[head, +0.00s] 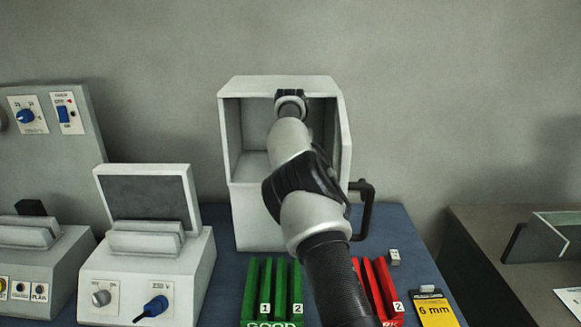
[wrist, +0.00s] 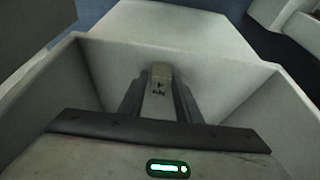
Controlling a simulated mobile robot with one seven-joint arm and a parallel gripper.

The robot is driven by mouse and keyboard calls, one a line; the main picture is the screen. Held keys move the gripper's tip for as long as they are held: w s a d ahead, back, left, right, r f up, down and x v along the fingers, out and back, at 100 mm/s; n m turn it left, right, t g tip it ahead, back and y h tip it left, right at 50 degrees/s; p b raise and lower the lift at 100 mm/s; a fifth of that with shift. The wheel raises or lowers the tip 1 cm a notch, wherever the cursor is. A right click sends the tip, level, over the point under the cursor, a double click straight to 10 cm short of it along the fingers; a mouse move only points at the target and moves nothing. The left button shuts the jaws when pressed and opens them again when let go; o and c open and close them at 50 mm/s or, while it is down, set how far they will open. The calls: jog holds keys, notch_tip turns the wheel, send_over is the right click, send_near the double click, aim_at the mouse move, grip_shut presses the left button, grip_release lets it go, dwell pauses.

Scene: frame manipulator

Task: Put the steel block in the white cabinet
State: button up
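The white cabinet (head: 240,210) stands at the back middle of the blue table. Its upper compartment is open at the front, and a dark handle (head: 367,205) shows at its right side. My arm reaches into this compartment, and the arm hides my gripper's fingers in the head view. In the wrist view, my gripper (wrist: 161,88) is inside the cabinet, between its pale walls (wrist: 235,80). A small pale block with dark marks, seemingly the steel block (wrist: 160,78), is between the two dark fingers, which appear closed on it. Whether it touches the cabinet floor cannot be told.
Green numbered rails (head: 265,290) and red rails (head: 378,290) stand in front of the cabinet. A small grey block (head: 393,257) and a yellow "6 mm" card (head: 433,308) lie at right. A device with a dark screen (head: 148,200) stands at left.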

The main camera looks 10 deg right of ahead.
jog(key=shift+o, duration=0.9)
jog(key=shift+r, duration=0.25)
jog(key=v, duration=1.2)
jog(key=shift+w, duration=0.1)
